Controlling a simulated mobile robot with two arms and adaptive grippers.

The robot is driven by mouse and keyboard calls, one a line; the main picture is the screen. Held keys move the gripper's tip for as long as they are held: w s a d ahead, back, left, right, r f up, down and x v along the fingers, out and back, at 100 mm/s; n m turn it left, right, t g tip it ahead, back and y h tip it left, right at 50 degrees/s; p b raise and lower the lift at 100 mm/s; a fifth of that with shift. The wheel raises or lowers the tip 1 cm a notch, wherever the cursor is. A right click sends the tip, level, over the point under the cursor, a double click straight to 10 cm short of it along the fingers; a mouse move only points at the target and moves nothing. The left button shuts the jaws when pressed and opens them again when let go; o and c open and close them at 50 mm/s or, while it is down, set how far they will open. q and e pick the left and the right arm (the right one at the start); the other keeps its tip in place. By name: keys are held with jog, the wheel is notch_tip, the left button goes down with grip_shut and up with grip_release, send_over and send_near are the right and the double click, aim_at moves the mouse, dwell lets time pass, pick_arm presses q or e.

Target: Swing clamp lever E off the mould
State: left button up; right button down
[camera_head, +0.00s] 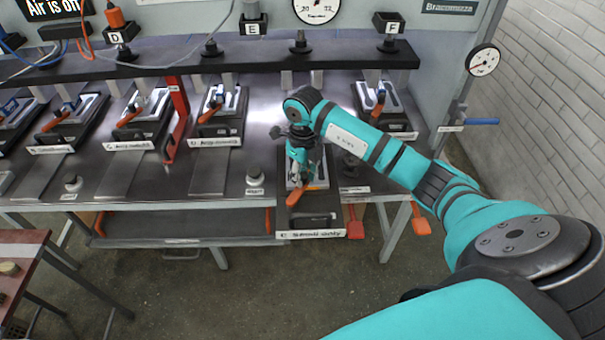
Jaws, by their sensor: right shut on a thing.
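Mould E (321,219) sits on a dark slide drawn out past the bench's front edge, with a white label on its front. Clamp lever E (305,195) has an orange handle that lies over this mould. My right arm reaches in from the right, and my right gripper (302,172) points down over the mould. It is shut on the clamp lever; the fingers and the grip point are small and partly hidden by the wrist. My left gripper is not in view.
Several similar moulds with orange levers stand along the bench, such as one to the left (222,112) and one at F (383,107). A red upright (177,115) stands between stations. A dark beam (200,60) runs above. A reddish table (22,250) is at lower left; the floor in front is clear.

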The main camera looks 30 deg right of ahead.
jog(key=m, duration=0.1)
jog(key=s+m, duration=0.1)
jog(key=shift+s+d+m, duration=0.15)
jog(key=shift+d+m, duration=0.15)
jog(key=shift+d, duration=0.05)
jog(key=m, duration=0.1)
jog(key=s+m, duration=0.1)
jog(key=shift+s+d+m, duration=0.1)
jog(key=shift+s+m, duration=0.2)
jog(key=shift+m, duration=0.1)
jog(key=s+m, duration=0.1)
jog(key=m, duration=0.2)
jog(key=shift+s, duration=0.4)
jog(key=shift+s+a+m, duration=0.25)
jog(key=shift+s+m, duration=0.2)
jog(key=shift+m, duration=0.45)
jog(key=shift+s+a+m, duration=0.25)
jog(key=shift+s+m, duration=0.15)
jog(key=shift+m, duration=0.5)
jog(key=c, duration=1.4)
grip_release()
jog(key=shift+s, duration=0.1)
jog(key=shift+r, duration=0.1)
notch_tip(320, 180, up, 12)
